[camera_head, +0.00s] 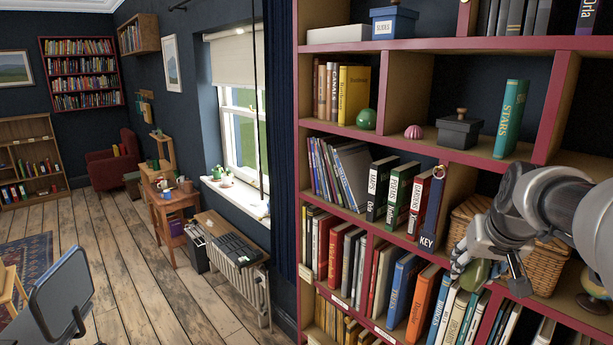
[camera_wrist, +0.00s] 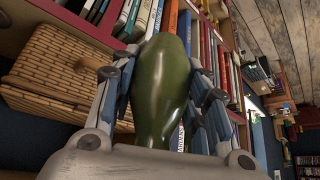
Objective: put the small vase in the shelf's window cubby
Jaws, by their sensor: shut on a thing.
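The small vase (camera_wrist: 160,92) is dark green and glossy, and fills the middle of the wrist view. My gripper (camera_wrist: 165,88) is shut on it, with a finger on each side. In the head view, my gripper (camera_head: 480,264) is at the lower right, in front of the red-edged bookshelf (camera_head: 425,164). The vase (camera_head: 477,273) shows there only in part, behind the fingers.
A wicker basket (camera_head: 545,262) stands behind my gripper. Upright books (camera_head: 402,290) fill the row below. A dark box (camera_head: 459,132), a pink shell (camera_head: 413,132) and a teal book (camera_head: 511,118) occupy the cubby to the upper right. Red dividers separate the compartments.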

